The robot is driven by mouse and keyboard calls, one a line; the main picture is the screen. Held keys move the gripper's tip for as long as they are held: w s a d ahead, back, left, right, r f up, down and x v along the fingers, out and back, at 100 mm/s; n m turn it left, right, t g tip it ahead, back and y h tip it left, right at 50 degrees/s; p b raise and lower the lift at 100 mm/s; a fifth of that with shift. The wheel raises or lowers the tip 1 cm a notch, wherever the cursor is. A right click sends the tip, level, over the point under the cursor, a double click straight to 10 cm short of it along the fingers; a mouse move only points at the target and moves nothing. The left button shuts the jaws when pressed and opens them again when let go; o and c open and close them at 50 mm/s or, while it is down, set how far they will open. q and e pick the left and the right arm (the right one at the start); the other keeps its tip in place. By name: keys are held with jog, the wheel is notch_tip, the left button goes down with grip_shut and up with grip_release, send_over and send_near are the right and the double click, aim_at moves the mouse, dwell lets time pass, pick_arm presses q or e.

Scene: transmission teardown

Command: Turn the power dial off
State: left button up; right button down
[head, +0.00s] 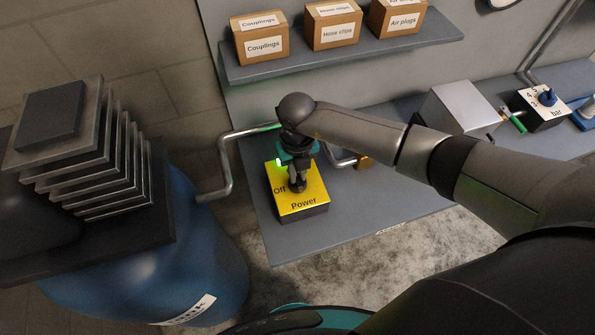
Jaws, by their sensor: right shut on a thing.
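The yellow power box (312,203) sits at the left end of the grey bench, with "Off" on its left side and "Power" along its front edge. My right gripper (297,186) points down over the middle of the box and is shut on the power dial, which is mostly hidden by the fingers. A green light (279,162) glows at the box's back left corner. I cannot tell which way the dial points. My left gripper is not in view.
A blue tank (205,255) with a finned block stands at left. A shelf (350,56) with labelled cartons hangs behind the grey bench (370,220). A metal box (462,108) and a "bar" dial box (540,105) are at right. Bent pipes run beside the power box.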

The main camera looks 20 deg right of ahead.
jog(key=shift+n, duration=0.4)
jog(key=n+b, duration=0.2)
jog(key=n, duration=0.1)
jog(key=shift+w+n+b, duration=0.1)
jog(key=shift+n+b, duration=0.2)
jog(key=shift+n, duration=0.1)
jog(key=n+b, duration=0.2)
jog(key=n, duration=0.2)
jog(key=shift+f+b, duration=0.1)
jog(key=shift+b, duration=0.3)
jog(key=n+b, duration=0.3)
jog(key=n, duration=0.2)
jog(key=shift+b, duration=0.3)
jog(key=shift+n+b, duration=1.8)
jog(key=shift+n, duration=0.4)
jog(key=c, duration=0.9)
grip_release()
notch_tip(320, 180, up, 16)
jog(key=shift+f, duration=0.25)
